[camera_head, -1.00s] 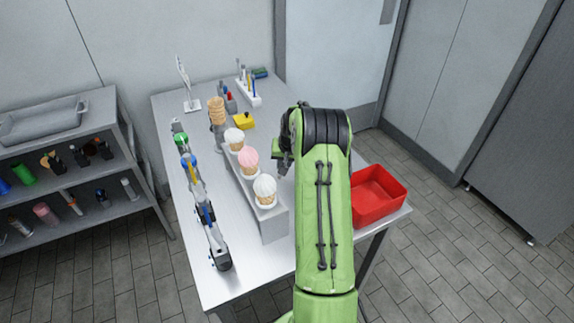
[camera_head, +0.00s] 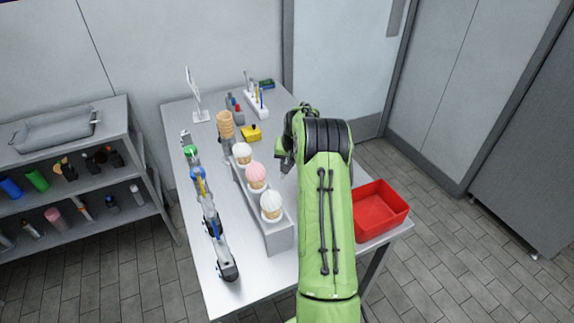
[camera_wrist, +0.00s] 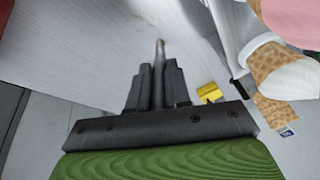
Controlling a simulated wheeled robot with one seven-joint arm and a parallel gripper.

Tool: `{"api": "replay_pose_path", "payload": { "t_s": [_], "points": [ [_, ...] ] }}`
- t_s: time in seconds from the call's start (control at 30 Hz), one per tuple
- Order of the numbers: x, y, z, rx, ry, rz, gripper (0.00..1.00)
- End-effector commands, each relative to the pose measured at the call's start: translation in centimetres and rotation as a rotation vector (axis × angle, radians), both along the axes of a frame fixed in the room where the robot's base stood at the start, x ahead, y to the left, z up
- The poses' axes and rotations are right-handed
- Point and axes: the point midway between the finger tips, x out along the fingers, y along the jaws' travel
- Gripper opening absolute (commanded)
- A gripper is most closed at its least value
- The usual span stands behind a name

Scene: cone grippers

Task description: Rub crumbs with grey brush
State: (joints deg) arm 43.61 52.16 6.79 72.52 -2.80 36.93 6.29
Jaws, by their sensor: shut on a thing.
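My gripper (camera_wrist: 157,84) is shut on the grey brush (camera_wrist: 159,52), a thin grey shaft that sticks out beyond the fingers over the table in the wrist view. Its far end is small and hard to make out. Small tan crumbs (camera_wrist: 147,20) lie on the table surface past the brush end, near the top of the wrist view. I cannot tell if the brush touches the table. In the head view my green arm hides most of the gripper, the brush and the crumbs.
The metal table (camera_head: 190,122) holds a stand (camera_head: 277,236) with three ice cream cones, stacked empty cones (camera_head: 225,125), a yellow block (camera_head: 251,133) and a row of tools along its left side. A red bin (camera_head: 382,212) sits at its right edge. A shelf (camera_head: 128,133) stands left.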

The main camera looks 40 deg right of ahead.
Motion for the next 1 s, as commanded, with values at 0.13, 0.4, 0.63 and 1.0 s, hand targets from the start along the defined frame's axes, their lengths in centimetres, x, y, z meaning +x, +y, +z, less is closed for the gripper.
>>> {"api": "replay_pose_path", "payload": {
  "t_s": [0.13, 0.4, 0.63, 1.0],
  "points": [
    [0.0, 0.0, 1.5, -0.001, -0.001, 0.000, 0.00],
    [0.0, 0.0, 1.5, -0.001, -0.001, 0.000, 0.00],
    [0.0, 0.0, 4.1, -0.001, -0.001, 0.001, 0.00],
    [0.0, 0.0, 4.2, 0.000, 0.000, 0.000, 0.00]
  ]
}}
